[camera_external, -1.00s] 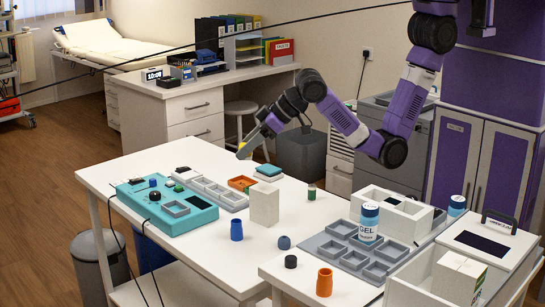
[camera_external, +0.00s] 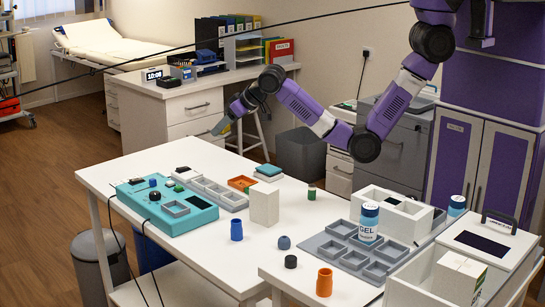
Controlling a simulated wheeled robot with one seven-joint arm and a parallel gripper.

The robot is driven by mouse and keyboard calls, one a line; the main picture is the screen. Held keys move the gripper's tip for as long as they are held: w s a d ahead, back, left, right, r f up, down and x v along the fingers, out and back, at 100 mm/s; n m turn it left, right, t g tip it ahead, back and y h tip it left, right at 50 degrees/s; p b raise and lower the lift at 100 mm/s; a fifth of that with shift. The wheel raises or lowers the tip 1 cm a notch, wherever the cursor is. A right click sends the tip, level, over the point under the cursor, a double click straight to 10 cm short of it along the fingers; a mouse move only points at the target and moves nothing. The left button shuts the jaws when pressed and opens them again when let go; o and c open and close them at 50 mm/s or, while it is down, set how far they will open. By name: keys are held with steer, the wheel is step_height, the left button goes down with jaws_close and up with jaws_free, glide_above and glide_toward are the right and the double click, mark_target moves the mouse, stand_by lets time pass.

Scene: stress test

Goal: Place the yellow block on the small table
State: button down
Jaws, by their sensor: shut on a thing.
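My gripper (camera_external: 219,127) is at the end of the purple and black arm, past the back edge of the white table (camera_external: 215,249). It is raised in front of the white desk's drawers and points down to the left. It is shut on the yellow block, which is hardly visible now; a bit of yellow showed at the fingertips a second ago. A low white stool stands behind the arm, mostly hidden by it. I cannot tell which surface is the small table.
A teal box (camera_external: 172,212), grey trays (camera_external: 212,193), a white block (camera_external: 265,206), a blue cup (camera_external: 236,230) and an orange cup (camera_external: 324,283) stand on the tables. A dark grey bin (camera_external: 300,153) stands behind. Open floor lies at left.

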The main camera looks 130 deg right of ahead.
step_height(320, 180, down, 16)
steer(key=shift+r, duration=0.1)
stand_by(0.4)
steer(key=c, duration=1)
jaws_free()
steer(key=shift+a+r, duration=0.1)
steer(key=shift+o, duration=0.2)
steer(key=v, duration=1.1)
steer(key=shift+a+r, duration=0.25)
steer(key=shift+r, duration=0.05)
